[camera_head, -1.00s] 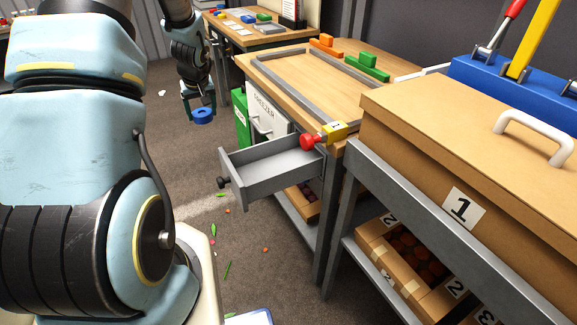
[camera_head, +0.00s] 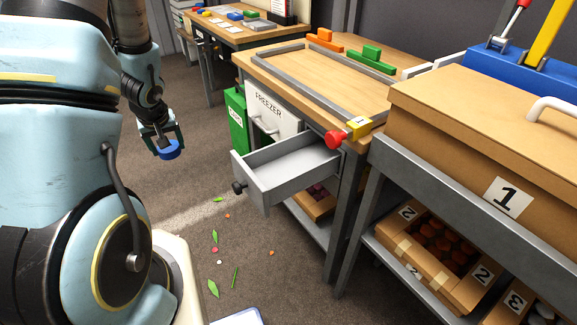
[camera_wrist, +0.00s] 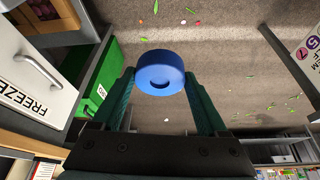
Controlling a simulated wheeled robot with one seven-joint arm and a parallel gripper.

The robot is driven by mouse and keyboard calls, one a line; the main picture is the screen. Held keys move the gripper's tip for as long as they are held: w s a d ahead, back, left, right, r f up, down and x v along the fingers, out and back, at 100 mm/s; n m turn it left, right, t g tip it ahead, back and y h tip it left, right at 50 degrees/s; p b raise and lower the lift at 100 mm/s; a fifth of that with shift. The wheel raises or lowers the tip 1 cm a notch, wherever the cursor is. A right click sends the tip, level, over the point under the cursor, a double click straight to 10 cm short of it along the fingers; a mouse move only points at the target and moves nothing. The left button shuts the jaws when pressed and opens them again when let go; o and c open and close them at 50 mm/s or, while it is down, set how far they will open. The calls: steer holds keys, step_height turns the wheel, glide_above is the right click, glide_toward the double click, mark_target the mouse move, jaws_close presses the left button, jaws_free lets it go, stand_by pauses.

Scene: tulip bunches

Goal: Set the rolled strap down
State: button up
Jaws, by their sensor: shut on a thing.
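The rolled strap (camera_head: 169,150) is a blue ring-shaped roll with a hole in its middle. In the wrist view the strap (camera_wrist: 159,76) sits between the fingertips of my gripper (camera_wrist: 160,92). My gripper (camera_head: 160,138) is shut on it and holds it in the air above the carpet floor, to the left of the open grey drawer (camera_head: 290,172) in the head view. Nothing touches the strap from below.
The drawer is empty and juts out under a wooden workbench (camera_head: 300,80). A white freezer front (camera_head: 268,110) and a green bin (camera_head: 236,115) stand beside it. Crate 1 (camera_head: 450,130) rests on a metal rack at the right. Leaf scraps (camera_head: 214,237) litter the floor.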

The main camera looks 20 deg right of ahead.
steer(key=d+b, duration=0.2)
steer(key=d, duration=0.4)
steer(key=r+n+b, duration=0.2)
steer(key=b, duration=0.4)
glide_above(280, 173)
steer(key=s, duration=0.2)
steer(key=shift+y, duration=0.3)
steer(key=f, duration=0.9)
steer(key=shift+w+f+b, duration=0.2)
steer(key=shift+f+b, duration=0.05)
steer(key=shift+b, duration=0.15)
steer(key=shift+f, duration=0.2)
steer(key=o, duration=1.4)
steer(key=shift+r, duration=0.15)
